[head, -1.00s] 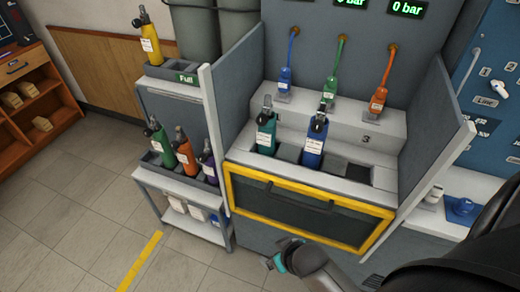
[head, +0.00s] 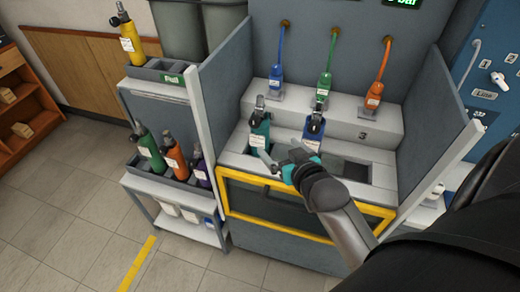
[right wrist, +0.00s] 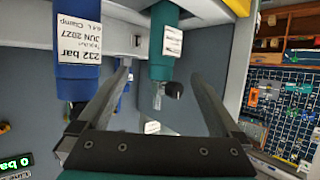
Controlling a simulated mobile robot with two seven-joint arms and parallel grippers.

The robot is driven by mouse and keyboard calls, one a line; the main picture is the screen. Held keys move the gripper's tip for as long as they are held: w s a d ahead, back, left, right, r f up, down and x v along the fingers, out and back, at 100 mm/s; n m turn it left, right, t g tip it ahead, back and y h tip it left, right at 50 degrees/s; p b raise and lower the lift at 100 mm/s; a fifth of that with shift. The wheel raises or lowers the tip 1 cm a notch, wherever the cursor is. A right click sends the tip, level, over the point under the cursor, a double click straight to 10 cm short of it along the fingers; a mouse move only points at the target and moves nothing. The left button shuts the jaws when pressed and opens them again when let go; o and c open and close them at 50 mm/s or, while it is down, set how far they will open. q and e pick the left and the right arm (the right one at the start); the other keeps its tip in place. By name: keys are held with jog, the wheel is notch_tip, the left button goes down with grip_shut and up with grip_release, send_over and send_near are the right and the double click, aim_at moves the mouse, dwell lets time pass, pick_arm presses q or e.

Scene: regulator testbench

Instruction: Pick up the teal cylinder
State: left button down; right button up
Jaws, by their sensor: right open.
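The teal cylinder (head: 260,134) stands upright in the left slot of the test bench, with a white label and a dark valve on top. My right gripper (head: 281,160) is open and empty in front of the bench, just below and to the right of it. In the right wrist view the scene is upside down. The teal cylinder (right wrist: 163,45) shows there between the two spread fingers (right wrist: 162,78), and I see no contact. My left gripper is in neither view.
A blue cylinder (head: 313,132) stands close to the right of the teal one. The yellow-framed guard (head: 235,210) is below the slots, with grey side panels on both sides. A rack (head: 180,183) at left holds green, orange and purple cylinders.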

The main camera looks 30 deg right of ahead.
aim_at(265, 135)
jog(key=b+x, duration=0.2)
jog(key=x, duration=0.6)
jog(key=shift+a+r+b+x, duration=0.15)
jog(key=shift+b+x, duration=0.3)
jog(key=shift+x, duration=1)
jog(key=shift+a+r+b+x, duration=0.1)
jog(key=shift+b+x, duration=0.35)
jog(key=shift+x, duration=1)
jog(key=shift+w, duration=0.15)
jog(key=c, duration=1.5)
jog(key=shift+d+r, duration=0.15)
jog(key=shift+r, duration=0.1)
jog(key=shift+c, duration=0.3)
